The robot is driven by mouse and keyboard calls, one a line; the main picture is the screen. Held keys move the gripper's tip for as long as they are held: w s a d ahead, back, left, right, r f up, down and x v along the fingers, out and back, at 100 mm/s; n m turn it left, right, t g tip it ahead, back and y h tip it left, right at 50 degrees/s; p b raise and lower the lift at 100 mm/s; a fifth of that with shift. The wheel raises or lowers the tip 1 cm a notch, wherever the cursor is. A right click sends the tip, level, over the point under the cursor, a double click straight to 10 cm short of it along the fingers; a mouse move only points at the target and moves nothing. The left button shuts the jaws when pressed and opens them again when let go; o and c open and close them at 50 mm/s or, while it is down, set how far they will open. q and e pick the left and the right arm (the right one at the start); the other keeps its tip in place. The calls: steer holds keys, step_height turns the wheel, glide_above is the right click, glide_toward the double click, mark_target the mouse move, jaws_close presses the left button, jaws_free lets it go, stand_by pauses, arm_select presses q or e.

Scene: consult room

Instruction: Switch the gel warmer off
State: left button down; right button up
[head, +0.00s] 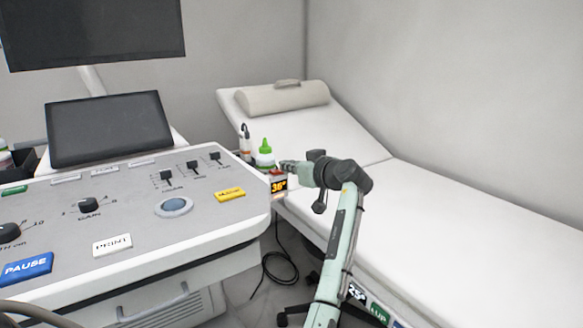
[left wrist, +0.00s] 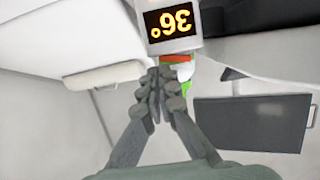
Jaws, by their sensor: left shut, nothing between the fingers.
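The gel warmer (head: 278,187) is a small unit at the right edge of the console, with a lit orange display reading about 36°. The display (left wrist: 170,22) shows upside down in the left wrist view. A red-orange switch (left wrist: 176,58) sits on the warmer's edge beside the display. A green-capped bottle (head: 265,156) stands at the warmer. My left gripper (head: 285,166) is shut and empty, its fingertips (left wrist: 160,76) close to the switch; I cannot tell whether they touch it. My right gripper is not in view.
The ultrasound console (head: 130,230) with knobs, sliders and buttons fills the left. An exam bed (head: 450,215) with a bolster (head: 283,97) lies at the right. A black cable (head: 265,270) hangs below the console.

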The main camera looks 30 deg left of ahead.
arm_select(q)
steer(key=v, duration=1.2)
stand_by(0.3)
